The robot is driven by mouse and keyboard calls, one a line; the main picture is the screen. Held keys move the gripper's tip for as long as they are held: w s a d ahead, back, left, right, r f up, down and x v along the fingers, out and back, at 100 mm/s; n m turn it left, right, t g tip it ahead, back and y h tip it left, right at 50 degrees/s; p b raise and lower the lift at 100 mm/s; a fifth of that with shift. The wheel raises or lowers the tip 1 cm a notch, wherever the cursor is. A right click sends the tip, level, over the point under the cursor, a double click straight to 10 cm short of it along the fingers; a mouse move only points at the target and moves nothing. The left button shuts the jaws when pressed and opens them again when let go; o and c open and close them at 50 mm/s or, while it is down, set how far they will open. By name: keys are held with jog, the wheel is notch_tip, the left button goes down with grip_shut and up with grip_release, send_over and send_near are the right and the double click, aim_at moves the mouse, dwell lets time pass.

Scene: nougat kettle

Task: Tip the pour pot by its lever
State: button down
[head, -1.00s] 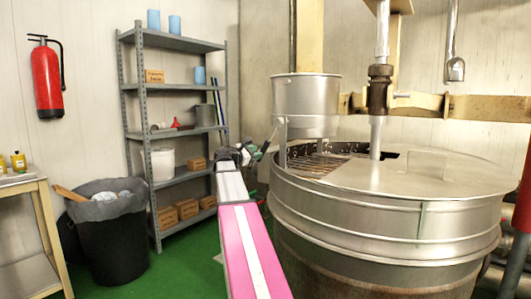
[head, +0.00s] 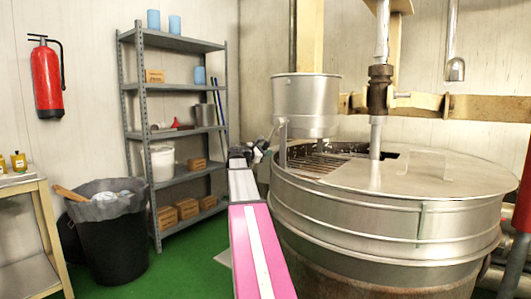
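The pour pot (head: 306,108) is a grey metal bucket. It stands upright above the left rim of the large steel kettle (head: 390,220). A thin lever (head: 274,133) shows at the pot's lower left, partly hidden by my gripper. My arm reaches up from the bottom of the picture, with a pink and a white link. My gripper (head: 263,149) is at its far end, close to the lever. It is small and dark here, and I cannot tell whether its fingers are open, or whether it touches the lever.
The kettle has a grate (head: 318,162) under the pot and a flat metal lid (head: 425,172). A grey shelf rack (head: 175,42) stands behind my arm. A black bin (head: 112,235) and a table (head: 22,187) stand left.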

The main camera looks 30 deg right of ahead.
jog(key=shift+w, duration=0.1)
jog(key=shift+w+a+r+m, duration=0.2)
jog(key=shift+w+r+m, duration=0.4)
jog(key=shift+w, duration=0.1)
jog(key=w+a+r+m+t+y, duration=0.1)
jog(key=w+a+r+m+y, duration=0.15)
jog(key=w+r+m, duration=0.5)
jog(key=s+r+m+t, duration=0.1)
jog(key=s+r+m, duration=0.2)
jog(key=r, duration=0.5)
jog(key=s+d+r+m+t+y, duration=0.1)
jog(key=s+r+m+t, duration=0.1)
jog(key=r+m, duration=0.4)
jog(key=shift+s+d+r, duration=0.3)
jog(key=shift+s+r, duration=0.25)
jog(key=shift+r, duration=0.8)
jog(key=shift+y, duration=0.25)
jog(key=c, duration=1.1)
grip_release()
jog(key=shift+s+r, duration=0.1)
